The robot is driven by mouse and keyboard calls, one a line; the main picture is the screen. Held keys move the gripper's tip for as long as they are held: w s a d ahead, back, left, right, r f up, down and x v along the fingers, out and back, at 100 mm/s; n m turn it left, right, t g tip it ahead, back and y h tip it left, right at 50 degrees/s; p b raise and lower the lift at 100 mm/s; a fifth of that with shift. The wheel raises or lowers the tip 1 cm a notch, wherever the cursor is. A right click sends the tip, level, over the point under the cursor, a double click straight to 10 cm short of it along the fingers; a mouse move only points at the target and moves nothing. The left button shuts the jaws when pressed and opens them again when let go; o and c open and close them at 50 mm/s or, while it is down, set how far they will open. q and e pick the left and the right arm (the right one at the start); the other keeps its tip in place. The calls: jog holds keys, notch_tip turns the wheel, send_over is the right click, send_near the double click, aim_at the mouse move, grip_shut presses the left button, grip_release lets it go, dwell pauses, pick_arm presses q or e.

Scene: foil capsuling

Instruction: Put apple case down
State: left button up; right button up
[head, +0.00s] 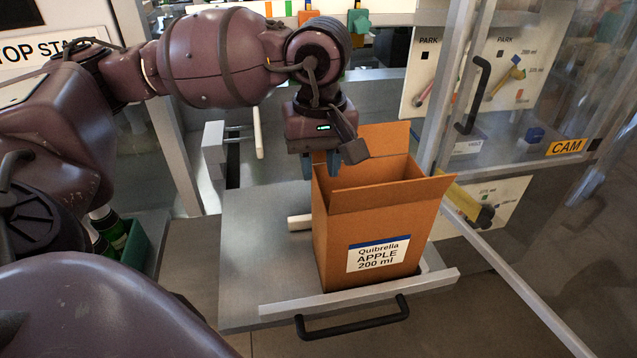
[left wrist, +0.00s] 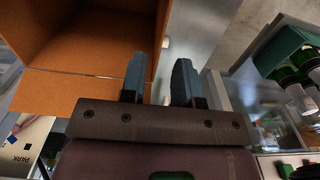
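The apple case (head: 365,225) is an open-topped orange-brown carton with a white "Quibrella APPLE 200 ml" label (head: 378,255). It stands upright on a grey drawer-like platform (head: 260,235), behind its front rail. My left gripper (head: 320,165) points down at the case's back left rim. A gap shows beside the wall. The fingertips' lower ends are partly hidden in the head view. My right gripper is not in view.
A black handle (head: 352,317) is on the platform's front. A white roller (head: 298,222) lies left of the case. A green crate with bottles (head: 128,243) stands at the left. A transparent door with a metal frame and a "CAM" sign (head: 566,147) is at the right.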

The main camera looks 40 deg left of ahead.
pick_arm(q)
notch_tip(320, 180, up, 6)
dwell(0.4)
jog(key=shift+s, duration=0.1)
dwell(0.4)
